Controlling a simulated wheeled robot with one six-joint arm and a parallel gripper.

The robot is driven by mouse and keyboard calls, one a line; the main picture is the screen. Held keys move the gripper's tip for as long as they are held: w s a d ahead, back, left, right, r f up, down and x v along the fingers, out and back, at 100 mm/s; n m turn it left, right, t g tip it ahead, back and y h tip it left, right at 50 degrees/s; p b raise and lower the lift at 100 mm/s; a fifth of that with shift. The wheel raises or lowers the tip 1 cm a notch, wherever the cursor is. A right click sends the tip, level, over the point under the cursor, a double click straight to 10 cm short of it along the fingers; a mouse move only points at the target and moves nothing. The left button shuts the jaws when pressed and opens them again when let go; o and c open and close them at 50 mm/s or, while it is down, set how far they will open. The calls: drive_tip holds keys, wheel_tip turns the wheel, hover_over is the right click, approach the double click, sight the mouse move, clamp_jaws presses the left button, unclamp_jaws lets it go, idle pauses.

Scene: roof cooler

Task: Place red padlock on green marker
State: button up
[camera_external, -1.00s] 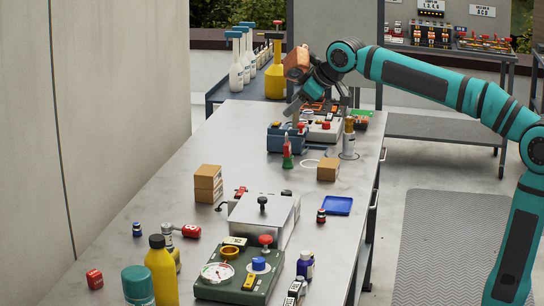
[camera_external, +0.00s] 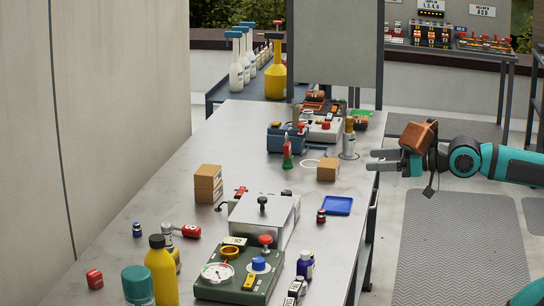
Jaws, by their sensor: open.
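Red padlock: I cannot tell for sure which red item it is. A small green upright piece with a red upper part (camera_external: 287,152) stands mid-table; a flat green patch (camera_external: 363,116) shows at the far right. Which is the green marker is unclear. My gripper (camera_external: 372,160) is open and empty, its fingers pointing left at the table's right edge, apart from these items.
A blue tray (camera_external: 337,205), metal box (camera_external: 262,218) and green gauge panel (camera_external: 235,273) are nearer. The left middle of the tabletop (camera_external: 235,135) has free room.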

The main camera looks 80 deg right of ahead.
drive_tip(key=shift+t+y, duration=0.3)
drive_tip(key=shift+t, duration=0.2)
drive_tip(key=shift+s+a+f, duration=0.25)
drive_tip(key=shift+s+f, duration=0.15)
drive_tip(key=shift+s, duration=0.2)
drive_tip(key=shift+s+a+f, duration=0.25)
drive_tip(key=shift+s+f, duration=0.1)
drive_tip(key=shift+s, duration=0.2)
drive_tip(key=shift+s+a+f, duration=0.25)
drive_tip(key=shift+s+f, duration=0.15)
drive_tip(key=shift+s, duration=0.2)
